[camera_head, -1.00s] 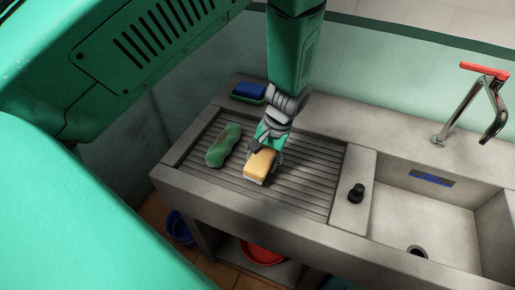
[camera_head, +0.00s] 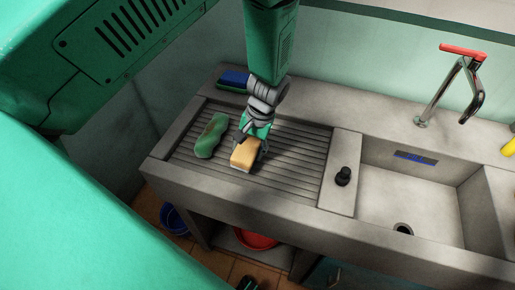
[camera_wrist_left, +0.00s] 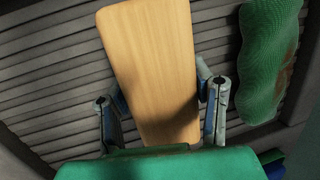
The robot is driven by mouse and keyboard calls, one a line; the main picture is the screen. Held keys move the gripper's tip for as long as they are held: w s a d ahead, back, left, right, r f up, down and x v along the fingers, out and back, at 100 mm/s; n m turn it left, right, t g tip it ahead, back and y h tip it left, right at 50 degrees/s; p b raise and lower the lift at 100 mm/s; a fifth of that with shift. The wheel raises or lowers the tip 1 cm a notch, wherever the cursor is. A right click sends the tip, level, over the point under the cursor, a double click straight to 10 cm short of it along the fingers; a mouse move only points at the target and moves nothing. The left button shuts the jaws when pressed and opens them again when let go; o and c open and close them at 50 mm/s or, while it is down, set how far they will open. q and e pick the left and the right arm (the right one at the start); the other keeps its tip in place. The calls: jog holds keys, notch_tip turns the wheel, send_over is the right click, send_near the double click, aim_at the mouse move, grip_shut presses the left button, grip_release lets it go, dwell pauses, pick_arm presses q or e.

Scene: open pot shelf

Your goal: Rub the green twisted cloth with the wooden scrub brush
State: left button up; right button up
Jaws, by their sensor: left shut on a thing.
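The green twisted cloth (camera_head: 211,137), with a brown stain, lies on the ribbed drainboard (camera_head: 292,157). It also shows at the upper right of the left wrist view (camera_wrist_left: 268,58). The wooden scrub brush (camera_head: 244,155) is to the right of the cloth, apart from it. Its flat wooden back fills the middle of the left wrist view (camera_wrist_left: 158,65). My left gripper (camera_head: 252,140) is shut on the brush, with a finger on each side of it. The brush's bristles are mostly hidden beneath it. My right gripper is not in view.
The sink basin (camera_head: 408,205) with a red-handled tap (camera_head: 448,88) is at the right. A black plug (camera_head: 343,176) stands on the ledge beside it. A blue and green sponge (camera_head: 233,79) lies behind the cloth. Red (camera_head: 255,240) and blue (camera_head: 174,220) basins are below. The drainboard's right part is clear.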

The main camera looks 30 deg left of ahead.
pick_arm(q)
jog(key=shift+s+a+f, duration=0.1)
jog(key=shift+a+f, duration=0.05)
jog(key=shift+a, duration=0.8)
jog(key=shift+a+f, duration=0.25)
jog(key=shift+a, duration=0.05)
jog(key=shift+w+d, duration=0.1)
jog(key=shift+w, duration=0.1)
jog(key=d, duration=0.5)
jog(key=shift+w+f, duration=0.3)
jog(key=shift+w, duration=0.1)
jog(key=shift+s+a, duration=0.2)
jog(key=shift+a, duration=0.5)
jog(key=shift+s+a+r+p, duration=0.15)
jog(key=shift+a+p, duration=0.2)
jog(key=shift+a, duration=0.35)
jog(key=shift+s+a+p, duration=0.1)
jog(key=shift+a+p, duration=0.2)
jog(key=shift+a, duration=0.75)
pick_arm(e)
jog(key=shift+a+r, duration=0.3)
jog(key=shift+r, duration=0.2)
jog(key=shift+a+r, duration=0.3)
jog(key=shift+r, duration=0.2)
pick_arm(q)
jog(key=shift+r, duration=0.1)
